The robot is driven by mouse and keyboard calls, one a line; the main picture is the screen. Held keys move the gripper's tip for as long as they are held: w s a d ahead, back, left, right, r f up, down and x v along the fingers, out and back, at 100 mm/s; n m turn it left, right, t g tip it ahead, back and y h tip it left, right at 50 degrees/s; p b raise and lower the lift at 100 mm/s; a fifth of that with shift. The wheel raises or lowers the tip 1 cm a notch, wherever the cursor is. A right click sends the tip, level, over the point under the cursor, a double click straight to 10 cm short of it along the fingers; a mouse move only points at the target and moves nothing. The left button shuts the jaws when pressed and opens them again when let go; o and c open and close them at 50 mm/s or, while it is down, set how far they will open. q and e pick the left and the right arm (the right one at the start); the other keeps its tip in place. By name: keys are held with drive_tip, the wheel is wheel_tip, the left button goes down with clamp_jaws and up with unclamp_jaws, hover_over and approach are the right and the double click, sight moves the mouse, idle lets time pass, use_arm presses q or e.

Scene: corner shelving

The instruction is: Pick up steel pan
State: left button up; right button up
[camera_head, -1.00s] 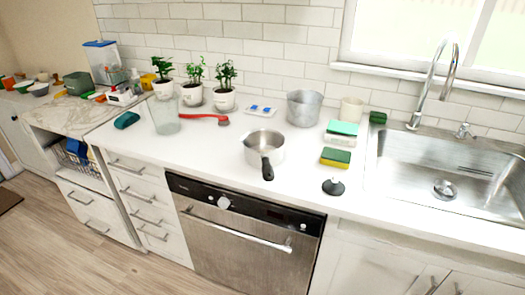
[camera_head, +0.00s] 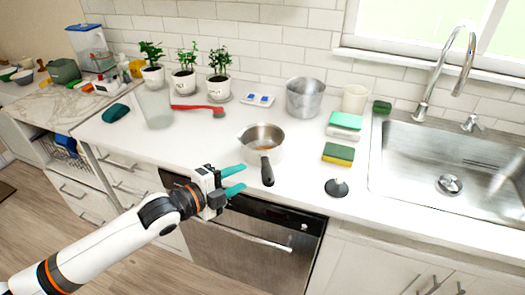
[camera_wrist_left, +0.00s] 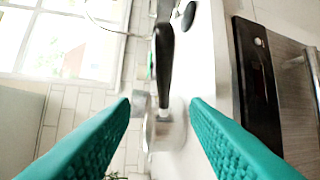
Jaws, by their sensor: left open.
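The steel pan (camera_head: 262,137) stands upright on the white counter, its black handle (camera_head: 267,172) pointing toward the counter's front edge. My left gripper (camera_head: 238,180) is open and empty, with teal fingers, in front of the counter edge and just left of the handle. In the left wrist view the black handle (camera_wrist_left: 164,62) lies between and beyond the two teal fingers (camera_wrist_left: 160,118), not touching them. The pan's body (camera_wrist_left: 165,128) shows below the handle there, partly blurred. My right gripper is not in view.
A black stopper (camera_head: 337,188) and a green-yellow sponge (camera_head: 338,154) lie right of the pan. A metal bucket (camera_head: 304,98) stands behind it, a red brush (camera_head: 200,108) and glass container (camera_head: 156,108) to the left. The sink (camera_head: 450,165) is at right, the dishwasher (camera_head: 260,235) below.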

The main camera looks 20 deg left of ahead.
sight(263, 166)
use_arm(q)
drive_tip(key=x, duration=0.4)
drive_tip(key=shift+w+f+p, duration=0.1)
drive_tip(key=shift+w+p, duration=0.15)
drive_tip(key=shift+p, duration=0.1)
drive_tip(key=p+x, duration=0.1)
drive_tip(key=x, duration=0.3)
drive_tip(key=shift+w+f, duration=0.15)
drive_tip(key=shift+f, duration=0.05)
drive_tip(key=shift+w+d+f, duration=0.2)
drive_tip(key=shift+w, duration=0.15)
clamp_jaws()
drive_tip(key=shift+r, duration=0.1)
